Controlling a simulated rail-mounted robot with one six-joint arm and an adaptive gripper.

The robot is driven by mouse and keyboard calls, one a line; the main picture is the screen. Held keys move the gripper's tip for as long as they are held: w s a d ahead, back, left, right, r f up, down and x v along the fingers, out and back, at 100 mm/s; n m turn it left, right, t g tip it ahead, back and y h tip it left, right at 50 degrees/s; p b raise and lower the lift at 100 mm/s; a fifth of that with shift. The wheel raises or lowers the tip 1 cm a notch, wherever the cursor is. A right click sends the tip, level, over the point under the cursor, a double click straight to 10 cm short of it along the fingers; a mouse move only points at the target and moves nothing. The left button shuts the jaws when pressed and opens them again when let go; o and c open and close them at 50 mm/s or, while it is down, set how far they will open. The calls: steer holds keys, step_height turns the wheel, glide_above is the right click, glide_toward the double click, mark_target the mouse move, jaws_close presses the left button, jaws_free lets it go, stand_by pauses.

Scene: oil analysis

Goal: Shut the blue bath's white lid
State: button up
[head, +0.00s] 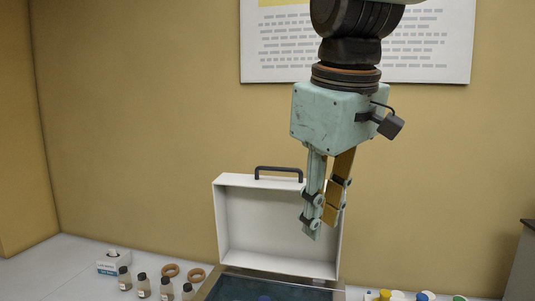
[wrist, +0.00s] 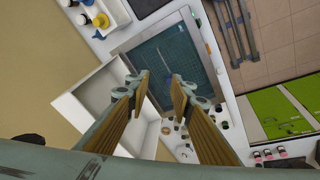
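The white lid (head: 232,225) stands raised and upright at the back of the bath, its hollow inside facing the head camera. A black handle (head: 278,171) sits on its top edge. The bath (head: 225,287) lies below it with dark blue liquid inside; the head view cuts off its front. In the wrist view the bath (wrist: 198,47) lies beyond the fingertips, and the lid (wrist: 75,101) is to the left, partly behind a finger. My gripper (head: 322,228) points down in front of the lid's right part, above the bath. It also shows in the wrist view (wrist: 160,86), open and empty.
Several small bottles (head: 143,286), two brown rings (head: 171,270) and a white box (head: 113,262) stand on the bench left of the bath. A tray of coloured caps (head: 385,295) is to the right. The wall is close behind the lid.

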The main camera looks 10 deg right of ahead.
steer(key=w+a+r+n+p, duration=0.1)
steer(key=w+r+n+p, duration=0.1)
steer(key=w+r, duration=0.3)
steer(key=w+r+n+p, duration=0.2)
steer(key=w+r+p, duration=0.2)
steer(key=w, duration=0.8)
steer(key=w+a+r+n+h+p, duration=0.1)
steer(key=w+r+n+p, duration=0.2)
steer(key=w+r, duration=0.4)
steer(key=shift+w+a+r+g, duration=0.3)
steer(key=shift+w, duration=0.95)
steer(key=shift+f, duration=0.15)
glide_above(274, 182)
steer(key=shift+f+p, duration=0.35)
steer(key=shift+f, duration=6.15)
steer(key=shift+c, duration=0.7)
jaws_close()
